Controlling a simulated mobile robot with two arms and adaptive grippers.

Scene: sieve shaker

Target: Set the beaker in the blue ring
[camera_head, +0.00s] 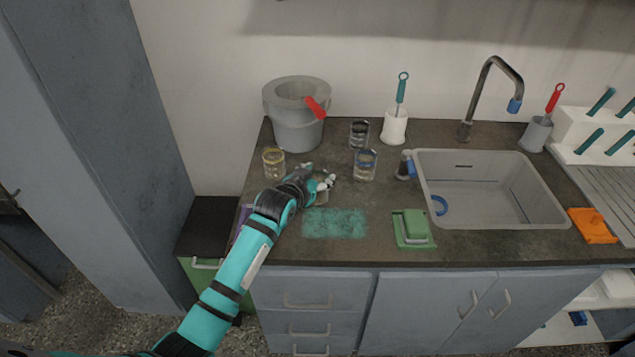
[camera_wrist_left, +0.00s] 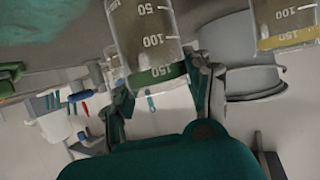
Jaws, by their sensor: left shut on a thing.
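My left gripper (camera_head: 322,183) is over the left part of the counter, shut on a clear beaker (camera_wrist_left: 148,38) with a green band. The beaker shows between the fingers in the left wrist view, with printed graduations; in the head view the hand mostly hides it. I cannot tell whether it touches the counter. A blue ring (camera_head: 440,205) lies in the left part of the sink. Another beaker (camera_head: 365,166) has a blue band and stands right of the gripper. A yellow-banded beaker (camera_head: 273,164) stands left of it. My right gripper is not in view.
A dark-banded beaker (camera_head: 359,134) and a grey bucket (camera_head: 297,130) stand at the back. The tap (camera_head: 467,120) rises behind.

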